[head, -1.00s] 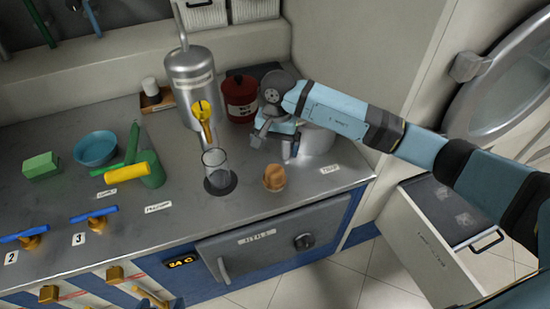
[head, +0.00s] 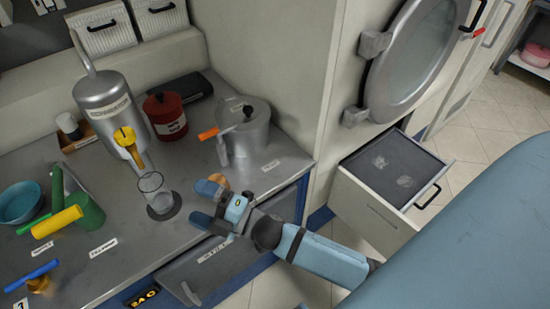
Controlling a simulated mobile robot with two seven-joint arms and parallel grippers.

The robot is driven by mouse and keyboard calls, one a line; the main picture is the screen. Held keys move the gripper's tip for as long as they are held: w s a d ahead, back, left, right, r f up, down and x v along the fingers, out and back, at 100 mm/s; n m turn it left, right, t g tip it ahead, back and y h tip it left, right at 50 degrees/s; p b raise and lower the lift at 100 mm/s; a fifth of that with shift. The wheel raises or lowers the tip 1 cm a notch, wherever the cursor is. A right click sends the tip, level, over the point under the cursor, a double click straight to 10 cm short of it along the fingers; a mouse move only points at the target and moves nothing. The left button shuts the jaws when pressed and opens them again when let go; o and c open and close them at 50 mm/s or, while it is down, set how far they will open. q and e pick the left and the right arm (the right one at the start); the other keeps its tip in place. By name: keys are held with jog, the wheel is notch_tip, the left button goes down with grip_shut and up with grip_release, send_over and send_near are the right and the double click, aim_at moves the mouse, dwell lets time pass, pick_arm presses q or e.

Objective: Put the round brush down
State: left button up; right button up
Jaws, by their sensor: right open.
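A small rounded tan-brown piece (head: 218,181), which looks like the round brush, sits on the steel counter (head: 125,265) near its front right corner. It is partly hidden behind my right gripper, and I cannot make out its bristles. My right gripper (head: 206,205) is open, its fingers pointing left, just in front of the tan piece and near the counter's front edge. Nothing shows between the fingers. I cannot tell whether a finger touches the tan piece. My left gripper is not in view.
A glass beaker (head: 155,186) stands left of the tan piece. Behind are a lidded steel pot (head: 250,139) with an orange lever, a red canister (head: 166,117) and a tall silver vessel (head: 108,104). An open drawer (head: 370,213) juts out at right.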

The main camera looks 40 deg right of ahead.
jog(key=s+d+f+m+g+h, duration=0.3)
jog(key=s+d+f+m+h, duration=0.1)
jog(key=s+f+m, duration=0.3)
jog(key=s+d+f+m+g+h, duration=0.2)
jog(key=s+d+f+m+h, duration=0.3)
jog(key=f+m, duration=0.4)
jog(key=s+d+m, duration=0.1)
jog(key=s+m, duration=0.1)
jog(key=m, duration=0.1)
jog(key=shift+f+g, duration=0.35)
jog(key=shift+g, duration=0.05)
